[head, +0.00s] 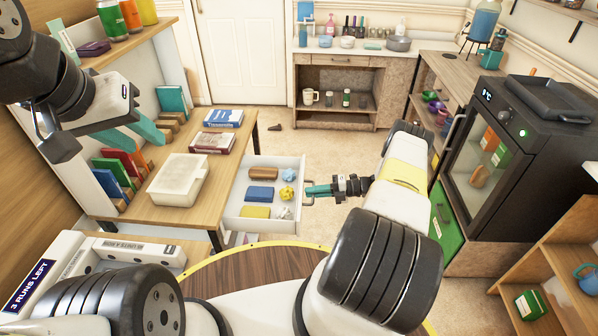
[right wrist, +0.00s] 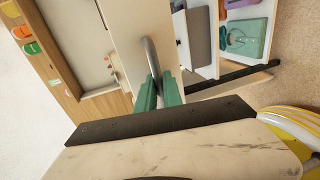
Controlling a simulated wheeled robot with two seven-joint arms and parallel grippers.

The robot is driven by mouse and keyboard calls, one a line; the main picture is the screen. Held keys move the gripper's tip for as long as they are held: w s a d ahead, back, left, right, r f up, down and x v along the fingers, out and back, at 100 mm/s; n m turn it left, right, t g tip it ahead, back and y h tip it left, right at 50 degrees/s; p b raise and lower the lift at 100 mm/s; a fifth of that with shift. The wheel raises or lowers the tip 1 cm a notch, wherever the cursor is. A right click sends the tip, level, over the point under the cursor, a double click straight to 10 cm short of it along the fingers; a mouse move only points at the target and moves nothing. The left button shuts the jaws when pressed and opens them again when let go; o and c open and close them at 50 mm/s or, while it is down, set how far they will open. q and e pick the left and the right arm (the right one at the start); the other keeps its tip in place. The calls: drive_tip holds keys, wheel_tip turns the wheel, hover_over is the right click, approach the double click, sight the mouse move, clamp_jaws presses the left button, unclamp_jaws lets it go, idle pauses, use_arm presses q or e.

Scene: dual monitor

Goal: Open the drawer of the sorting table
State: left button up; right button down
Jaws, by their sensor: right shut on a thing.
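The sorting table (head: 228,176) has a wooden top and dark legs. Its white drawer (head: 238,192) stands pulled out on the right side. The drawer holds a brown block, a blue block, a yellow block and crumpled yellow and white pieces. My right gripper (head: 310,190) is at the drawer's front, shut on the metal drawer handle. In the right wrist view the grey handle (right wrist: 151,55) runs between its green fingers (right wrist: 158,95). My left gripper (head: 137,134) is above the table's left side, fingers apart and empty, touching nothing that I can make out.
A pale box (head: 177,180) and two boxed books (head: 213,142) lie on the tabletop. Coloured books (head: 112,178) stand at its left edge. A dark oven-like cabinet (head: 497,150) stands at the right. The floor (head: 283,152) between table and back counter is mostly free.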

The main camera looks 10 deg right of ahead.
drive_tip(key=c, duration=1.5)
unclamp_jaws()
drive_tip(key=shift+d, duration=0.1)
drive_tip(key=v, duration=0.7)
drive_tip(key=shift+d, duration=0.3)
drive_tip(key=shift+r, duration=0.1)
